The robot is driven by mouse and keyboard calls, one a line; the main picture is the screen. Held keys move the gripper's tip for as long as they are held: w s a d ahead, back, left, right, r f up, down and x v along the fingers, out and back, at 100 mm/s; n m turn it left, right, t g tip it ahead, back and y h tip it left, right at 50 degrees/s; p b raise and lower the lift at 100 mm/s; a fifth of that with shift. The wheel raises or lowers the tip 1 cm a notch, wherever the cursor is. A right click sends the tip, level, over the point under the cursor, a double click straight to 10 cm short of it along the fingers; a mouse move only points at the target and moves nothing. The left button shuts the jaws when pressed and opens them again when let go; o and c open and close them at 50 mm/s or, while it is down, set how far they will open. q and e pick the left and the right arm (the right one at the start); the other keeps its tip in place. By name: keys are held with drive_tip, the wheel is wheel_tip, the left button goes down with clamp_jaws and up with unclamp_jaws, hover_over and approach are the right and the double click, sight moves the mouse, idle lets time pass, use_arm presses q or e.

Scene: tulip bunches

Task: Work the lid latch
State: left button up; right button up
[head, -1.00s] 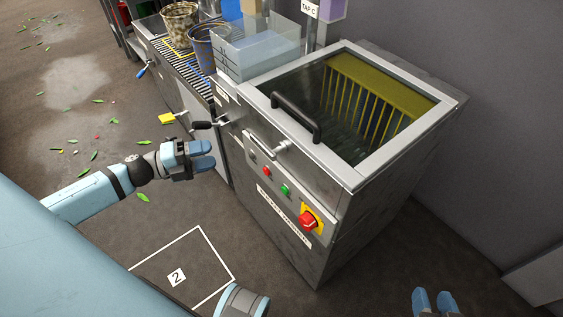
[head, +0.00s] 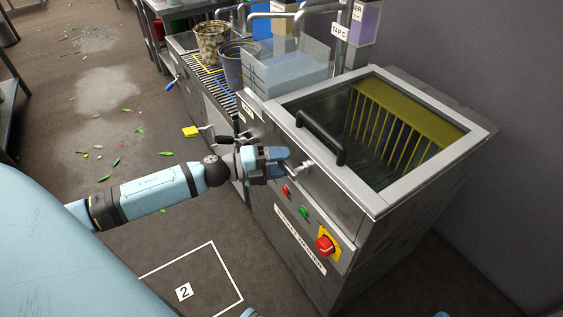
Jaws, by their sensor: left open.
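The machine has a lid (head: 420,178) with a steel frame and a dark glass pane, lying shut on top. A black bar handle (head: 320,138) is on the lid. A metal latch lever (head: 306,165) sticks out from the upper front of the machine. My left gripper (head: 284,158) is open, its fingers right beside the latch lever and hiding part of the latch plate. I cannot tell whether they touch it. Only a sliver of my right gripper (head: 441,314) shows at the bottom edge; its jaws cannot be read.
A clear water tank (head: 288,68) and two buckets stand on the bench behind. A black crank (head: 226,139) juts out left of my gripper. Floor left of the machine is mostly open, with scattered leaves.

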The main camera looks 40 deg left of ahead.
use_arm(q)
drive_tip(key=shift+w+d, duration=0.1)
drive_tip(key=shift+c, duration=0.5)
clamp_jaws()
